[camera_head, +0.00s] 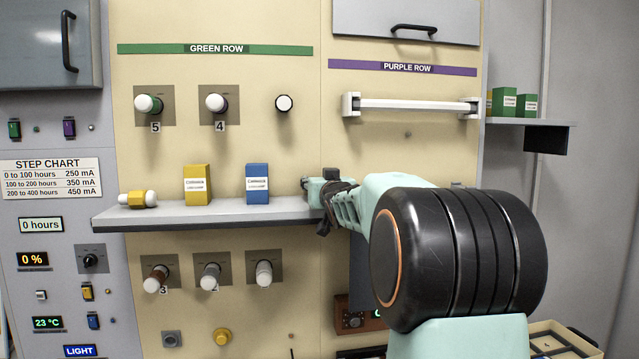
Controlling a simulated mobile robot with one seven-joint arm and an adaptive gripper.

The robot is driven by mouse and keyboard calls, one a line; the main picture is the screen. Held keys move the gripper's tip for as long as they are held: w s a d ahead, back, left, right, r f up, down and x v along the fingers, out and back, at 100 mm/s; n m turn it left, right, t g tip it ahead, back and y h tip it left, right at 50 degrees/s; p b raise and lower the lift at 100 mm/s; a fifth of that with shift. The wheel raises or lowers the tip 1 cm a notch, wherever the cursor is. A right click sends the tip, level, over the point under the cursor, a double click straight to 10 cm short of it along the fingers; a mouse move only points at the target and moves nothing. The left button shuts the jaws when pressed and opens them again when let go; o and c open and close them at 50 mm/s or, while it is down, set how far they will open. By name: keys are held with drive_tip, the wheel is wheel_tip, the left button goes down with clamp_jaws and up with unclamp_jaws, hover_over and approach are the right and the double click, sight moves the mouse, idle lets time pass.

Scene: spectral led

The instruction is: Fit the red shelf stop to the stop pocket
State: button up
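My gripper (328,192) is at the right end of the grey wall shelf (215,214), at about the height of the boxes on it. It is small in view and partly behind my own arm, so I cannot tell whether its fingers are open or shut, or whether they hold anything. I cannot make out the red shelf stop; the gripper and arm may hide it. I cannot identify the stop pocket for certain either.
On the shelf stand a yellow box (197,186), a blue box (257,184) and a lying white-and-yellow cylinder (138,198). Knobs project above and below. A white bar (413,105) juts out at upper right. Green boxes (504,101) stand on a far-right shelf.

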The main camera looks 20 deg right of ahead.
drive_tip(key=v, duration=1.2)
idle(0.3)
